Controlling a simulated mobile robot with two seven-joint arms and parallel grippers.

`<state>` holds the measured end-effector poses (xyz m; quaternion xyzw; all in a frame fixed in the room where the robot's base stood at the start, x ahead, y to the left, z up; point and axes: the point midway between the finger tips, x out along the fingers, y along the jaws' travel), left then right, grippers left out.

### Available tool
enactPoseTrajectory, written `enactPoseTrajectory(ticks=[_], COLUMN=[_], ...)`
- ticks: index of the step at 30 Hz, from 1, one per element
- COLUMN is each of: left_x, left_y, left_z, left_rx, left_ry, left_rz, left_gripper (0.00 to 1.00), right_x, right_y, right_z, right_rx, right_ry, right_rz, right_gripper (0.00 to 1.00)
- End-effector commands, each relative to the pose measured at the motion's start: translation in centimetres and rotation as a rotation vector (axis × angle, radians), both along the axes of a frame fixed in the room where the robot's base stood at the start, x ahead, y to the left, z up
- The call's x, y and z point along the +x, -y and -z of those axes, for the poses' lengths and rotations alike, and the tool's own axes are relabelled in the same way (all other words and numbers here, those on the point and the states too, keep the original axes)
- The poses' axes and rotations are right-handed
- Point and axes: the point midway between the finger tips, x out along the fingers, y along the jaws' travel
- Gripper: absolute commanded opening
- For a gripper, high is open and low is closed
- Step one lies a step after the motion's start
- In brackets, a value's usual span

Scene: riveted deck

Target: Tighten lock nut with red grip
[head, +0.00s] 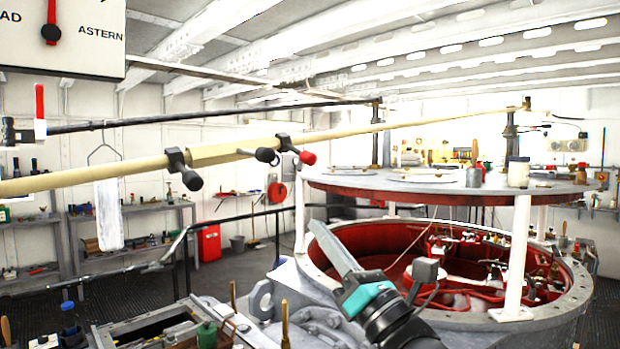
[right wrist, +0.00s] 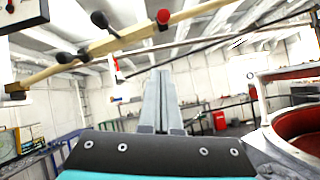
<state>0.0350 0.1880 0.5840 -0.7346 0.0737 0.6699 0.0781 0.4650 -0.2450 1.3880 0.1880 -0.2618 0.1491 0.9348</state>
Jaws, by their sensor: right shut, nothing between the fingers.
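A long cream rod (head: 90,172) with a hex section crosses the head view. Near the hex section it carries dark fittings with black knobs (head: 267,155) and one small red grip (head: 307,157), apparently the lock nut's. In the right wrist view the red grip (right wrist: 162,16) is near the top, above my fingertips. My right gripper (head: 320,230) is shut and empty, below the red grip and apart from it. Its grey fingers also show pressed together in the right wrist view (right wrist: 159,74). My left gripper is not in view.
A round red-and-grey pit (head: 565,310) with a raised round table (head: 440,187) stands at the right. A second, dark rod (head: 220,117) runs behind the cream one. A dial (head: 60,60) hangs at upper left. Shelves (head: 60,235) line the wall.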

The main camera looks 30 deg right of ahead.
Motion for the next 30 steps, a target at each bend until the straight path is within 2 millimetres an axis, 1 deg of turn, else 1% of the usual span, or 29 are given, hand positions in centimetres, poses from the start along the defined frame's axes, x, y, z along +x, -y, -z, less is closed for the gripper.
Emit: enactPoseTrajectory(ticks=[1, 15, 18, 21, 25, 30], left_x=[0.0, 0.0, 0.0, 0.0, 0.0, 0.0], left_y=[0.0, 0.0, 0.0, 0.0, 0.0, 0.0], left_z=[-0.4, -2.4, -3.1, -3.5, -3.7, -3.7], left_rx=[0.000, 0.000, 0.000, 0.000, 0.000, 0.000], left_ry=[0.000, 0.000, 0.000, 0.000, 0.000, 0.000], left_rz=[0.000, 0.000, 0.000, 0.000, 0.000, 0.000], left_gripper=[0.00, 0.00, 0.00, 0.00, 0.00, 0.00], right_x=[0.6, 6.2, 5.7, 5.5, 5.3, 5.2], right_y=[-0.1, -1.4, -0.7, -0.3, 0.1, 0.1], right_z=[-0.7, -4.4, -6.0, -7.0, -7.6, -7.7], right_rx=[0.002, 0.001, -0.003, -0.003, -0.001, 0.000], right_ry=[0.002, 0.002, 0.002, 0.001, 0.001, 0.000], right_rz=[0.000, -0.001, 0.000, 0.001, 0.000, -0.001], right_gripper=[0.00, 0.00, 0.00, 0.00, 0.00, 0.00])
